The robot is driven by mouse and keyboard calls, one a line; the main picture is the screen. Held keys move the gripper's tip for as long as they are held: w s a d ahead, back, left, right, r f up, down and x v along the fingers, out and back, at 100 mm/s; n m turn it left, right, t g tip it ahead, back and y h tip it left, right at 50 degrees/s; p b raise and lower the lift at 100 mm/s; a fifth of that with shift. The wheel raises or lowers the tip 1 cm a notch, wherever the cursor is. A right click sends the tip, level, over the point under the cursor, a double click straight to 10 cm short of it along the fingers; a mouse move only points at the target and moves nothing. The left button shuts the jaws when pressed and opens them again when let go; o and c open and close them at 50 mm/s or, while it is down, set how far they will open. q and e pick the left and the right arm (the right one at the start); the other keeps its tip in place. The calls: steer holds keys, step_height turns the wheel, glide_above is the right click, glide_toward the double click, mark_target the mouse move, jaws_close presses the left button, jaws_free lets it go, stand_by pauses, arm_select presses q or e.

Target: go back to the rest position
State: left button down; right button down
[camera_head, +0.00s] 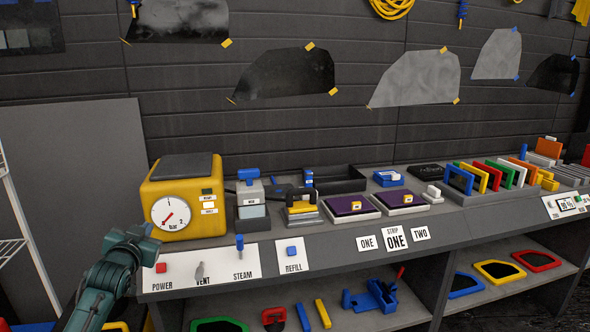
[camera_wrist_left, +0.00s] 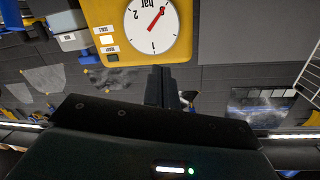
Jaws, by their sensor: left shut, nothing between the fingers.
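My left arm comes in at the lower left of the head view, and my left gripper (camera_head: 148,230) is beside the front left corner of the yellow steam machine (camera_head: 186,180). In the left wrist view the dark fingers of the gripper (camera_wrist_left: 165,82) are together with nothing between them. The machine's white dial (camera_wrist_left: 156,25) shows upside down just beyond the fingertips in that view. My right gripper is in neither view.
The grey bench holds a control panel with POWER (camera_head: 161,268), VENT and STEAM labels, a blue STEAM lever (camera_head: 239,243) and a REFILL button (camera_head: 291,250). Tools and purple pads (camera_head: 350,205) stand along its top. A grey board (camera_head: 70,190) leans at the left wall.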

arm_select(q)
steer(key=s+d+f+m+g+h, duration=0.1)
steer(key=s+d+f+g+h, duration=0.1)
steer(key=s+d+f, duration=0.65)
steer(key=s+d+f+g+h, duration=0.1)
steer(key=s+d+f, duration=0.4)
steer(key=s+f, duration=0.6)
steer(key=s+d+f+g, duration=0.1)
steer(key=s+d+f, duration=0.1)
steer(key=s, duration=0.4)
steer(key=s+d+f+g+h, duration=0.1)
steer(key=s+d+f, duration=0.1)
steer(key=s, duration=0.5)
steer(key=s+d+f+g+h, duration=0.1)
steer(key=s+d+f, duration=0.1)
steer(key=s+d, duration=0.2)
steer(key=s, duration=0.3)
steer(key=shift+f+n, duration=0.25)
steer(key=shift+n, duration=0.05)
